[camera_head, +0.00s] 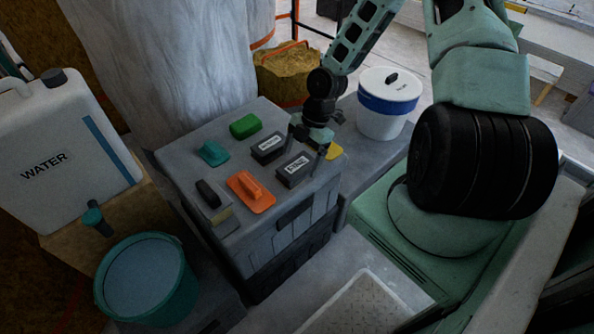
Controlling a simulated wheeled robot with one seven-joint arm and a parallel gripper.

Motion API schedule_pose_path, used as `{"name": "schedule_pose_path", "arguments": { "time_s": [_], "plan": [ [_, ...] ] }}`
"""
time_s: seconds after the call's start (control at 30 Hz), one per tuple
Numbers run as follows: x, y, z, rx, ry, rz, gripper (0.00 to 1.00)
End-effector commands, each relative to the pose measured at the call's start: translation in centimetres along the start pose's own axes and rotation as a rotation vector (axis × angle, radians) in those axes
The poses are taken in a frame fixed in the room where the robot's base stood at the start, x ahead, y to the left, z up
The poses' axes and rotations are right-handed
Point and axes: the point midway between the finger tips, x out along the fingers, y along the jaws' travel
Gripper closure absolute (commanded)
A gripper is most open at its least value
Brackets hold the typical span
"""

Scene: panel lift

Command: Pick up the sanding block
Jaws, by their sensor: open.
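Two dark grey blocks with white labels lie on the grey case (180,165); the label print is too small to read surely. One block (268,149) is farther back, the other block (295,170) nearer the front right edge. Which object is the sanding block I cannot tell for certain. My gripper (308,148) is open, pointing down over the right side of the case, close to both labelled blocks. Its jaws hold nothing that I can see. A yellow item (333,151) is partly hidden behind the gripper.
Also on the case are a green sponge-like block (244,126), a teal handled tool (212,153), an orange handled float (251,191) and a black-handled brush (215,208). A white tub (387,108) stands right, a water jug (70,145) and teal bucket (148,280) left.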

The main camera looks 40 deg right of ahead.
Motion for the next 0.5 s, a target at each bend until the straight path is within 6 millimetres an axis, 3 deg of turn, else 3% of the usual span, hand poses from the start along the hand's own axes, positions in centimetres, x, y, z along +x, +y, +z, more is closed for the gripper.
{"name": "schedule_pose_path", "arguments": {
  "time_s": [0.03, 0.2, 0.5],
  "plan": [
    [1.1, 0.2, 0.0, -0.003, 0.0, -0.002, 0.15],
    [3.0, 0.3, 0.0, -0.001, 0.0, -0.001, 0.15],
    [3.3, 0.3, -0.1, 0.0, -0.001, 0.0, 0.15]
  ]
}}
